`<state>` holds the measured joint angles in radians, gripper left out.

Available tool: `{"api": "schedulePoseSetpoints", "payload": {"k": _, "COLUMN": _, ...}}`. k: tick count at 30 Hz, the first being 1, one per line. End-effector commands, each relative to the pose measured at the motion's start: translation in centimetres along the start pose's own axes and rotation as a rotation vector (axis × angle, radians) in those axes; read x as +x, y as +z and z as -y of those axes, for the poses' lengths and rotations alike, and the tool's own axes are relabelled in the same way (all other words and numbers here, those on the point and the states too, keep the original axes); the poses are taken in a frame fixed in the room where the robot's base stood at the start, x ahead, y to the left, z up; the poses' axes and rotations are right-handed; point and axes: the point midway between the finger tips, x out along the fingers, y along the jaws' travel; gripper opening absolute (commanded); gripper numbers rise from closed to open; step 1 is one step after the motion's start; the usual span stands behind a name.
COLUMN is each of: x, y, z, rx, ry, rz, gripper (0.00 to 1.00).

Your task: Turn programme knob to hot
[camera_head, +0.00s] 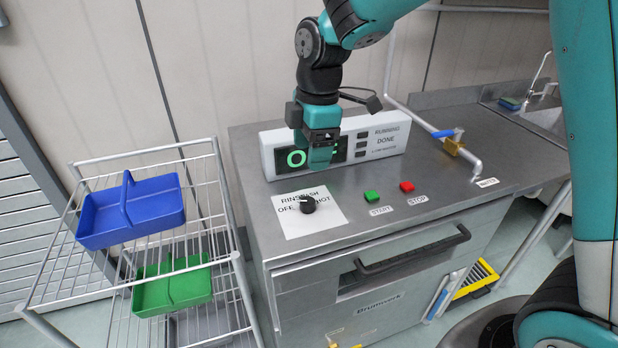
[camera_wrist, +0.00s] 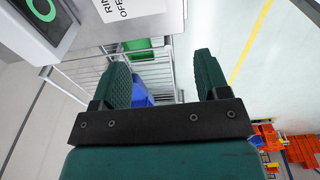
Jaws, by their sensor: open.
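The programme knob (camera_head: 307,204) is a small black round knob on a white label plate (camera_head: 290,222) on top of the steel machine. The plate reads OFF at left, RINSE or similar above and HOT at right. The knob's pointer direction is too small to tell. My gripper (camera_head: 320,155) is above and behind the knob, in front of the display, apart from both. In the wrist view my gripper (camera_wrist: 165,85) shows two green fingers spread apart with nothing between them. The label plate's corner (camera_wrist: 125,8) shows at the top there; the knob is out of that view.
The display box (camera_head: 390,140) stands at the back of the machine top. Green START (camera_head: 371,196) and red STOP (camera_head: 407,186) buttons lie right of the knob. A pipe with a blue-handled valve (camera_head: 447,133) is farther right. A wire rack (camera_head: 150,160) with blue and green caddies stands left.

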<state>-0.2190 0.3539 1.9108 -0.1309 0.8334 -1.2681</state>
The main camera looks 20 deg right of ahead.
Motion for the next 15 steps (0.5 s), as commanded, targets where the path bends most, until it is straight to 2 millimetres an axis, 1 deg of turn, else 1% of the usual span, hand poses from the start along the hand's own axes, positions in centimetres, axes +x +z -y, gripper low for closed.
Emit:
{"api": "schedulePoseSetpoints", "payload": {"k": 1, "x": -0.5, "y": 0.4, "z": -2.0, "rx": -0.081, "ry": -0.010, "rz": 0.024, "gripper": 0.69}}
{"api": "schedulePoseSetpoints", "payload": {"k": 3, "x": 0.1, "y": 1.0, "z": -4.2, "rx": -0.194, "ry": -0.019, "rz": 0.051, "gripper": 0.69}}
{"api": "schedulePoseSetpoints", "payload": {"k": 6, "x": 0.9, "y": 1.6, "z": -6.1, "rx": -0.305, "ry": -0.031, "rz": 0.076, "gripper": 0.69}}
{"api": "schedulePoseSetpoints", "payload": {"k": 9, "x": 1.6, "y": 1.9, "z": -7.0, "rx": -0.363, "ry": -0.039, "rz": 0.087, "gripper": 0.69}}
{"api": "schedulePoseSetpoints", "payload": {"k": 11, "x": 2.1, "y": 2.0, "z": -7.1, "rx": -0.375, "ry": -0.041, "rz": 0.090, "gripper": 0.69}}
{"api": "schedulePoseSetpoints", "payload": {"k": 15, "x": 4.1, "y": 2.2, "z": -7.0, "rx": -0.379, "ry": -0.044, "rz": 0.090, "gripper": 0.69}}
